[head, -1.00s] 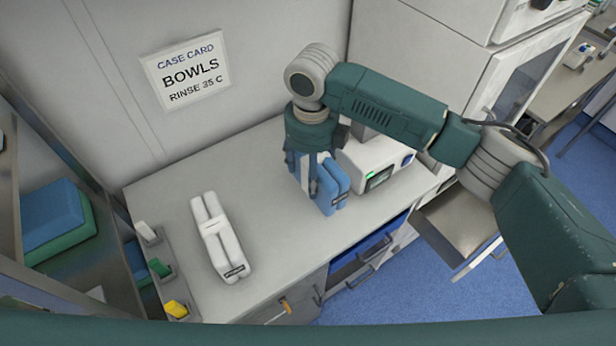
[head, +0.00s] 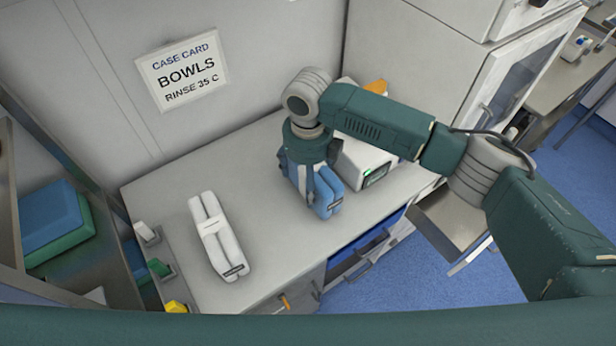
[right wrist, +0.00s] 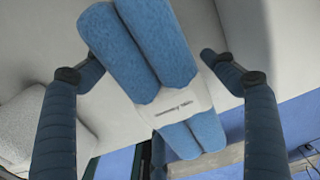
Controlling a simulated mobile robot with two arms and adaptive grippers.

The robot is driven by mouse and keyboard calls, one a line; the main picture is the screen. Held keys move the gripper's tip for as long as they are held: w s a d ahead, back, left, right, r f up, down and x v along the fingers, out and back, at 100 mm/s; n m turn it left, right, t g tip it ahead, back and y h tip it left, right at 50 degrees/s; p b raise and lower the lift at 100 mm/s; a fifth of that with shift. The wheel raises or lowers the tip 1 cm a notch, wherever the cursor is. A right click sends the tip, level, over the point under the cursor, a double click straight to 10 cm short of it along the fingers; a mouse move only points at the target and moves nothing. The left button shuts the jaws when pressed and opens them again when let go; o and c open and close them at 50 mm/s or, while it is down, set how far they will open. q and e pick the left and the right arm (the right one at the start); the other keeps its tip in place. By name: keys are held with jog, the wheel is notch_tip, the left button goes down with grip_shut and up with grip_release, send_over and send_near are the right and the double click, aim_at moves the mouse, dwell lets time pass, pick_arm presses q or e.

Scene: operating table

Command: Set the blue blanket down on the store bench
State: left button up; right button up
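The blue blanket (head: 325,193), a pair of rolls with a pale band, rests on the light grey store bench (head: 275,235), near the green-lit device. The arm and gripper hide part of the blanket in the head view. My left gripper is not in view.
A white rolled blanket (head: 218,236) lies on the bench to the left. A white device (head: 366,165) with a green screen stands right behind the blue blanket. The middle of the bench is clear.

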jog(key=shift+r, duration=0.4)
notch_tip(320, 180, up, 10)
jog(key=b, duration=0.4)
jog(key=shift+r, duration=0.8)
